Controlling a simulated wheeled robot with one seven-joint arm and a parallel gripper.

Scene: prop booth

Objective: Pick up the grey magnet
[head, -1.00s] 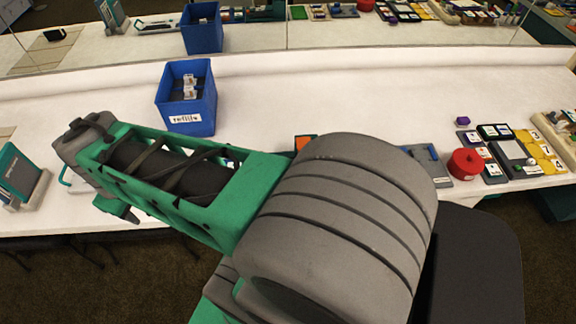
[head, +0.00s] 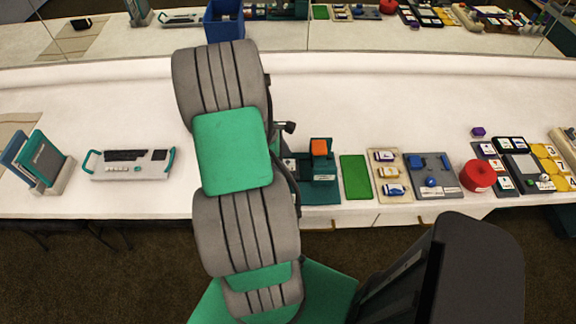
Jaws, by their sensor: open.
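I cannot make out a grey magnet for certain in the head view. A small pale round piece (head: 531,161) sits by the dark-framed grey panel (head: 520,166) at the right, too small to identify. My arm rises through the left middle of the picture and covers part of the table. My gripper does not show; the arm hides its end.
On the white table (head: 330,100) stand a teal stand with an orange block (head: 319,147), a green mat (head: 355,177), a beige tray (head: 390,193), a grey-blue tray (head: 412,180) and a red round container (head: 477,176). A keyboard-like device (head: 131,164) lies left. The table's back is clear.

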